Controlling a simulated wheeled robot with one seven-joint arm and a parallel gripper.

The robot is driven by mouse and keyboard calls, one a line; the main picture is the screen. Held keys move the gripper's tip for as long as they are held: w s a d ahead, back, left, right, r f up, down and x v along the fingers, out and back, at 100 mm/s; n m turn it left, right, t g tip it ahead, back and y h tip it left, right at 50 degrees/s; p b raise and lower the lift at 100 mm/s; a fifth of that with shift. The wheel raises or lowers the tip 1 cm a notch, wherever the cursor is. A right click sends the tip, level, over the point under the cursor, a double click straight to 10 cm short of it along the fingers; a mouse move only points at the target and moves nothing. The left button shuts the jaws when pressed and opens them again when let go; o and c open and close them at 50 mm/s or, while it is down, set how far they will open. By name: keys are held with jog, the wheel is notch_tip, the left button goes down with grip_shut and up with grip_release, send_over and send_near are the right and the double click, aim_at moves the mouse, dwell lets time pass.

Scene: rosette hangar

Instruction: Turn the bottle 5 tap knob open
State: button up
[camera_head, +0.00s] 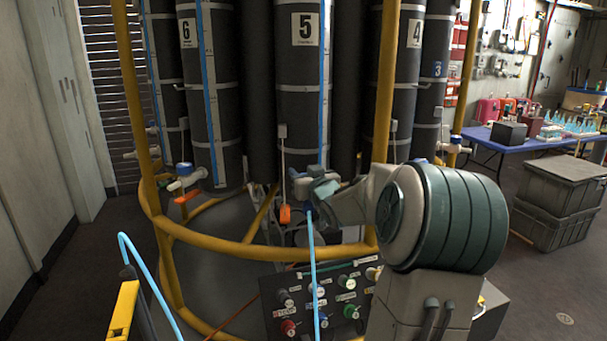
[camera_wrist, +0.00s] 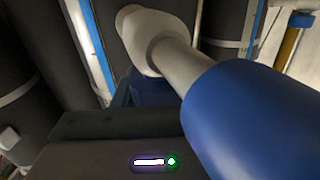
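Bottle 5 (camera_head: 305,95) is a tall dark cylinder with a white "5" label, in the middle of the head view. Its white tap with blue parts is below it, largely hidden by my gripper (camera_head: 322,189), which is right at the tap. The wrist view shows a white pipe (camera_wrist: 150,38) of the tap, a large blue cylinder (camera_wrist: 250,120) close to the camera, and a smaller dark blue part (camera_wrist: 152,92) just beyond the gripper body. Which blue part is the knob is unclear. My fingertips are hidden, so their opening and any contact cannot be told.
A yellow rail frame (camera_head: 255,249) surrounds the bottles. A light-blue hose (camera_head: 313,265) hangs below the tap past a dark control panel (camera_head: 300,300). Bottle 6's tap (camera_head: 185,178) is to the left. A blue table (camera_head: 500,150) and grey crates (camera_head: 555,215) stand right.

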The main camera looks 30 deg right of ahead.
jog(key=shift+r+n+y+p, duration=0.25)
jog(key=shift+y+p, duration=0.25)
jog(key=shift+p, duration=0.5)
jog(key=shift+n+y+p, duration=0.25)
jog(key=shift+y+p, duration=0.05)
jog(key=shift+p, duration=0.35)
jog(key=n+y+p, duration=0.1)
jog(key=y+p, duration=0.1)
jog(key=p, duration=0.2)
jog(key=shift+a+r, duration=0.1)
jog(key=shift+a, duration=0.1)
jog(key=n+y+p, duration=0.2)
jog(key=y+p, duration=0.1)
jog(key=p, duration=0.1)
jog(key=shift+a, duration=0.2)
jog(key=n+y+p, duration=0.1)
jog(key=y+p, duration=0.1)
jog(key=shift+a+f+n+g+p, duration=0.1)
jog(key=shift+f+n+g+p, duration=0.15)
jog(key=shift+n+g+p, duration=0.15)
jog(key=shift+f+y, duration=0.1)
jog(key=shift+y, duration=0.4)
jog(key=o, duration=1)
